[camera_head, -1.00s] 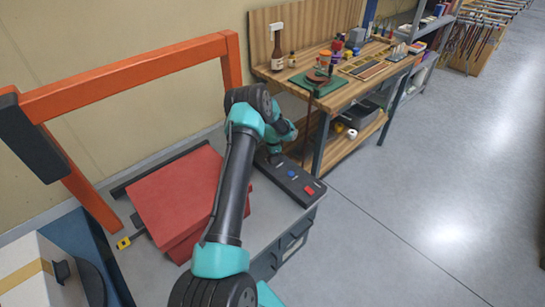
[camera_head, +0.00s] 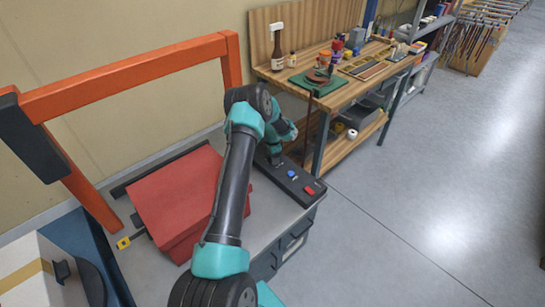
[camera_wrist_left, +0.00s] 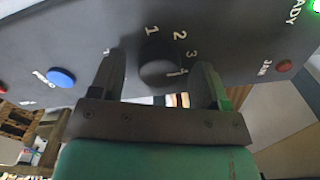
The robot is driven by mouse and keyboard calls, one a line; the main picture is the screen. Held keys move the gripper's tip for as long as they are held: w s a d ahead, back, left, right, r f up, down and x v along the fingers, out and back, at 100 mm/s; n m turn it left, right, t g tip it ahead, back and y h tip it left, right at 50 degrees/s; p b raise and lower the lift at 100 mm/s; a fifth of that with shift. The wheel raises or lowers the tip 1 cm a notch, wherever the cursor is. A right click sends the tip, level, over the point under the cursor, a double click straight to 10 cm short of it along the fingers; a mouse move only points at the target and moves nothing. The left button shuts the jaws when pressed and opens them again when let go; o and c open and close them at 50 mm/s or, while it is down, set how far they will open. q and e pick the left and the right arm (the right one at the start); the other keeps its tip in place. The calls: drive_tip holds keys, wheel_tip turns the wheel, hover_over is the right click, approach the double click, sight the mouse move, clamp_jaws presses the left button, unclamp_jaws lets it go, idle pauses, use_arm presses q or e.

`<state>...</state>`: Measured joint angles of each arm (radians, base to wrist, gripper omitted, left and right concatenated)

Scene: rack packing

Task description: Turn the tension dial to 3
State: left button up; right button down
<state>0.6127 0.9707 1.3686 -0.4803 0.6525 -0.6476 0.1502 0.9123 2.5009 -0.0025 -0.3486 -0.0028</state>
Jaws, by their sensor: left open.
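The dark tension dial (camera_wrist_left: 157,68) shows in the left wrist view on a dark control panel (camera_wrist_left: 235,35). White numerals 1, 2 and 3 curve around its upper right. A white mark sits at its lower right; I cannot tell whether it is a pointer or another numeral. My left gripper (camera_wrist_left: 160,62) is open, one finger on each side of the dial, with gaps showing. In the head view my left gripper (camera_head: 274,158) is over the far end of the panel (camera_head: 283,181), and the dial is hidden there. My right gripper is out of view.
A blue button (camera_wrist_left: 61,77) and a red button (camera_wrist_left: 3,88) sit left of the dial in the wrist view. A red lamp (camera_wrist_left: 284,66) and a lit green lamp (camera_wrist_left: 315,5) are right. A red box (camera_head: 180,200) lies beside my arm; a wooden workbench (camera_head: 345,85) stands behind.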

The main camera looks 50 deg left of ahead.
use_arm(q)
wheel_tip(320, 180, up, 17)
idle(0.5)
idle(0.4)
